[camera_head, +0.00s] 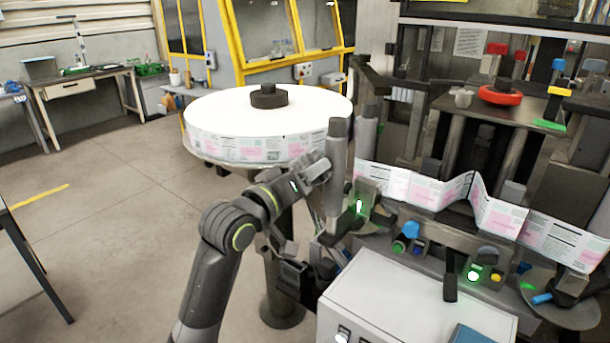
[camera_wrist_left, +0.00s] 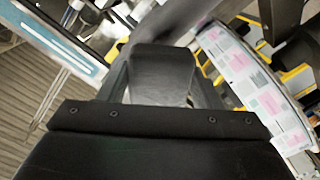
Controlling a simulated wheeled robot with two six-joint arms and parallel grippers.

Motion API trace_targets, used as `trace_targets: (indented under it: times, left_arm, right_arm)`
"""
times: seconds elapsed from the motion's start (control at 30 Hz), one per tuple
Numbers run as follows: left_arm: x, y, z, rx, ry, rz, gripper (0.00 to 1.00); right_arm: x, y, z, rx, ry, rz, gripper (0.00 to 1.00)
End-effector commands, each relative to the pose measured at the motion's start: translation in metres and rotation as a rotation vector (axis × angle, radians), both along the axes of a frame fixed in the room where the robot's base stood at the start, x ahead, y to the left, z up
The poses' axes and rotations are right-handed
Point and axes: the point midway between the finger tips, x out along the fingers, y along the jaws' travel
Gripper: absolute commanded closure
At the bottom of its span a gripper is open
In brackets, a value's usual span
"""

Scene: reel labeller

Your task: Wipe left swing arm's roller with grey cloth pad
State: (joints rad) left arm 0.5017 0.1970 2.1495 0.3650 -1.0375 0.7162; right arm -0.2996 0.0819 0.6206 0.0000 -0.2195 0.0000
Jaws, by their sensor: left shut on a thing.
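My left arm reaches in from the bottom, and my left gripper (camera_head: 318,172) is beside the front upright grey roller (camera_head: 337,150), close to its left side. I cannot tell whether they touch. In the left wrist view, a dark grey block (camera_wrist_left: 162,75) sits between the fingers of my left gripper; it looks like the grey cloth pad, and the gripper is shut on it. The pad cannot be made out in the head view. A second upright roller (camera_head: 366,142) stands just behind and to the right. My right gripper is not in view.
A large white reel (camera_head: 220,117) with printed labels lies flat behind my left gripper. A printed label web (camera_head: 440,190) runs right across the machine. A white box (camera_head: 395,300) is in front, with lit buttons (camera_head: 474,273) behind it.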

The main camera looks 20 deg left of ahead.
Motion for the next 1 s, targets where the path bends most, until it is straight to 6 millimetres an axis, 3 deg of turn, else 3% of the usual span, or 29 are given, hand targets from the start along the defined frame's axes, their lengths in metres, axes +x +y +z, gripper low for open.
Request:
trace_targets:
  times: [1.0]
  left_arm:
    - [0.014,-0.011,0.001,-0.003,-0.001,-0.001,0.6]
  right_arm:
    - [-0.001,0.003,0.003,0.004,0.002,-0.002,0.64]
